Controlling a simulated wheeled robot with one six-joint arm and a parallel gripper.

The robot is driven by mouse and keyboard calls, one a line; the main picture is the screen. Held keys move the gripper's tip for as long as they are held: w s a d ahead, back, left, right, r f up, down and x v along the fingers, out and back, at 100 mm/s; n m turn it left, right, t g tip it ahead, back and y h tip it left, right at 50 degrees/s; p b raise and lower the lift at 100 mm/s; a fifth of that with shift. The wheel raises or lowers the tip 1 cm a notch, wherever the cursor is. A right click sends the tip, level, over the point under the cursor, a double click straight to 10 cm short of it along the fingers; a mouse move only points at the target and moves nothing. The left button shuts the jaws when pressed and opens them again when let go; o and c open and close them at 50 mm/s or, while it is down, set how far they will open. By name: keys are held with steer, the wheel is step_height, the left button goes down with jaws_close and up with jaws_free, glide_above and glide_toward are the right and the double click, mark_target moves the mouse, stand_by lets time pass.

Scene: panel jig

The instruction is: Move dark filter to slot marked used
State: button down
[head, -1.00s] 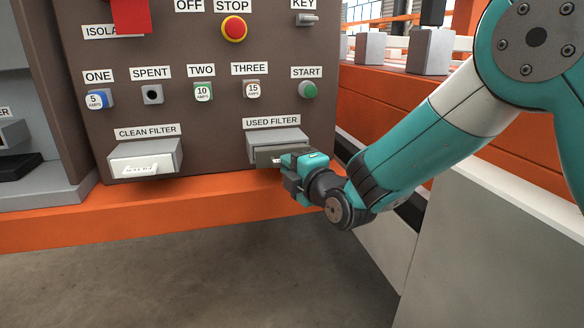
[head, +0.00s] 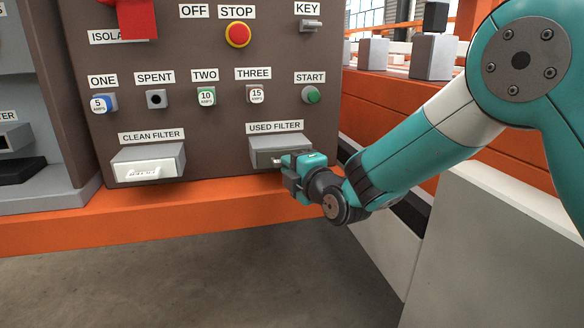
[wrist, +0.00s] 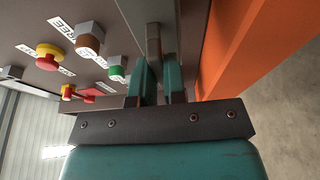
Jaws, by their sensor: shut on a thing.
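The dark filter (head: 266,159) is at the mouth of the grey slot labelled USED FILTER (head: 290,142), low on the brown panel. Its dark face shows at the opening; how deep it sits is hard to tell. My gripper (head: 284,160) is shut on the filter's grip, and its body hides the right part of the slot front. In the wrist view my two teal fingers (wrist: 156,82) close on a narrow grey-brown piece (wrist: 154,42) in front of the panel. The CLEAN FILTER slot (head: 172,156) at left holds a white filter (head: 138,174).
Above are a START button (head: 312,95), fuses, a red STOP button (head: 238,35) and a key switch (head: 311,25). An orange ledge (head: 150,221) runs below the slots. A pale grey block (head: 490,250) stands at right. The floor in front is clear.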

steer(key=shift+w, duration=0.2)
steer(key=c, duration=1.1)
jaws_free()
steer(key=b+v, duration=0.4)
steer(key=v, duration=1.3)
steer(key=shift+s, duration=0.25)
